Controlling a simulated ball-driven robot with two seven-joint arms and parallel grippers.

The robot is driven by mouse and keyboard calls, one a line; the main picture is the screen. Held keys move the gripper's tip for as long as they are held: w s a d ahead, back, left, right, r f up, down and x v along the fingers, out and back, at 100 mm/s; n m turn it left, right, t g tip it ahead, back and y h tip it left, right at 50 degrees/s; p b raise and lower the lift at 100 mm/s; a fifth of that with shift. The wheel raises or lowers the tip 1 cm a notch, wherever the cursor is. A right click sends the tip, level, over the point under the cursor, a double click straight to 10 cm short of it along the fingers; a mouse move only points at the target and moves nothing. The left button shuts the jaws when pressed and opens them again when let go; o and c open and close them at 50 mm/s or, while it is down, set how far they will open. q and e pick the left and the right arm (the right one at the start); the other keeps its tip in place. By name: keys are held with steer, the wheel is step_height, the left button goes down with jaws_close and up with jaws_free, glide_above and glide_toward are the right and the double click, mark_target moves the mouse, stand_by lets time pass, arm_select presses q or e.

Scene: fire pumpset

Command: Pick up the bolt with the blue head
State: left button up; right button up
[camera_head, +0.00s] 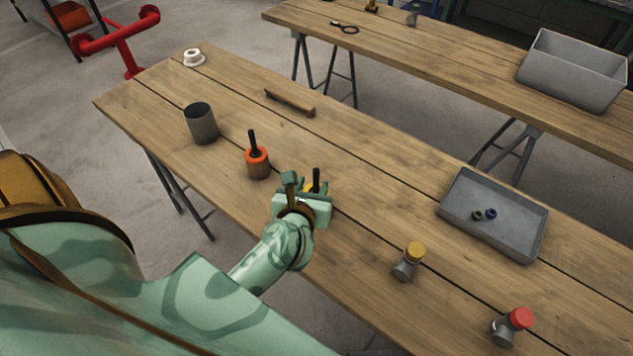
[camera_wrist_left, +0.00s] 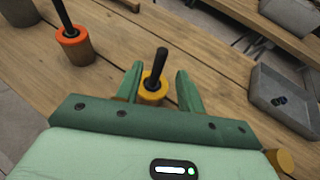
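My left gripper (camera_head: 307,185) is well left of the tray, over the table. Its two fingers (camera_wrist_left: 160,72) are apart, with a yellow-topped piece with a black rod (camera_wrist_left: 152,94) showing between them; I cannot tell if they touch it. My right gripper is not in view.
An orange-topped piece with a black rod (camera_head: 257,162) and a grey cup (camera_head: 202,124) stand left of the gripper. The tabletop (camera_head: 375,195) between gripper and tray is clear.

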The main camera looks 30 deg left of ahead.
mark_target(315, 177)
arm_select(q)
steer(key=x, duration=0.5)
steer(key=shift+w+a+f+b, duration=0.1)
steer(key=shift+w+a+b, duration=0.05)
steer(key=shift+w+b, duration=0.2)
steer(key=shift+s, duration=0.1)
jaws_close()
